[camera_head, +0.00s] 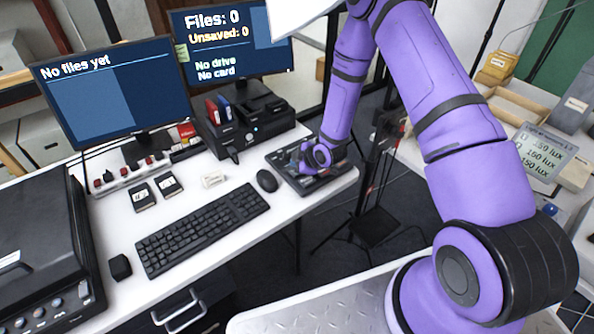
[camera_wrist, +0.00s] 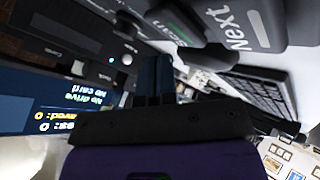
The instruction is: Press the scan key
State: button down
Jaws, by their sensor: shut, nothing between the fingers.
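The black key pad (camera_head: 330,183) lies at the right end of the white desk, partly hidden under my purple wrist in the head view. In the wrist view, a dark key marked "Next" (camera_wrist: 245,25) is large at the top. The scan key (camera_wrist: 178,22), with greenish lettering "Scan", is left of it, partly blurred. My gripper (camera_wrist: 158,60) is shut and empty, its dark fingers pointing towards the pad area below the scan key in that picture. I cannot tell whether the fingertips touch a key. In the head view the fingertips are hard to make out.
A mouse (camera_head: 267,181) and a keyboard (camera_head: 200,230) lie left of the pad. A black dock (camera_head: 245,132) stands behind it. Two monitors (camera_head: 110,95) stand at the back; one reads "No files yet", the other (camera_head: 225,45) "Files: 0". A black machine (camera_head: 45,250) fills the front left.

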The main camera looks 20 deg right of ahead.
dwell(0.4)
jog(key=shift+f, duration=0.4)
jog(key=shift+f, duration=0.5)
dwell(0.7)
jog(key=shift+r, duration=0.95)
jog(key=shift+r, duration=0.1)
jog(key=shift+r, duration=2.4)
